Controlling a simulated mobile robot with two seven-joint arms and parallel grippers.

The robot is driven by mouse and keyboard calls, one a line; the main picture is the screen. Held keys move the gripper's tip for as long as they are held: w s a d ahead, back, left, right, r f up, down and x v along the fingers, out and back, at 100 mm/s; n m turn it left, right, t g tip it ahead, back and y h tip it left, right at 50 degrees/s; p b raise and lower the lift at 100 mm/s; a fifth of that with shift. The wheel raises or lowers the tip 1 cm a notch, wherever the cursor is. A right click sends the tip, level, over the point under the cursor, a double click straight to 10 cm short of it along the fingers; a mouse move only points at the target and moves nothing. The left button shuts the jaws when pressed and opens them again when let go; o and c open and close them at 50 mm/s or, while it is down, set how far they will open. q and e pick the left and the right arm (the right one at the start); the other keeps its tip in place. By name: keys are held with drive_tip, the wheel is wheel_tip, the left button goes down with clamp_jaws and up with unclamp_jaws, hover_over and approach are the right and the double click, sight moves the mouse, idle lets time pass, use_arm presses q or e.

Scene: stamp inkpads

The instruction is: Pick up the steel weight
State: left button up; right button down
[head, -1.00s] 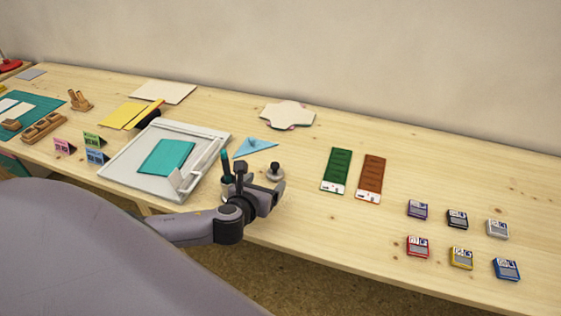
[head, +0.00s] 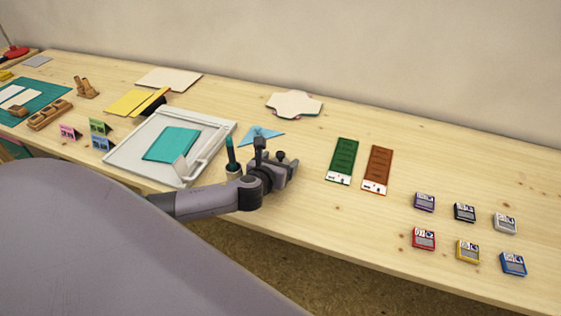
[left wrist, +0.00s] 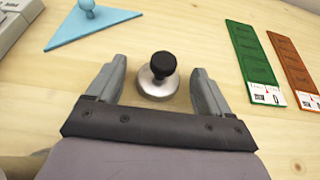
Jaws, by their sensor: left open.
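The steel weight (left wrist: 158,82) is a round silver disc with a black knob on top. In the left wrist view it stands on the wooden table between the two fingers of my left gripper (left wrist: 160,88). The fingers are open, with a gap on each side of the weight. In the head view my left gripper (head: 276,168) is over the table, and only the dark knob of the weight (head: 281,155) shows behind it. My right gripper is not in view.
A blue triangle (head: 262,134) with a knob lies behind the gripper. A cup with a teal-topped tool (head: 231,155) stands close to its left, by a white trimmer (head: 150,120). Green (head: 342,162) and brown (head: 377,170) strips lie right. Several inkpads (head: 424,239) sit further right.

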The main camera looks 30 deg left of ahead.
use_arm(q)
drive_tip(key=c, duration=1.3)
drive_tip(key=shift+r, duration=0.1)
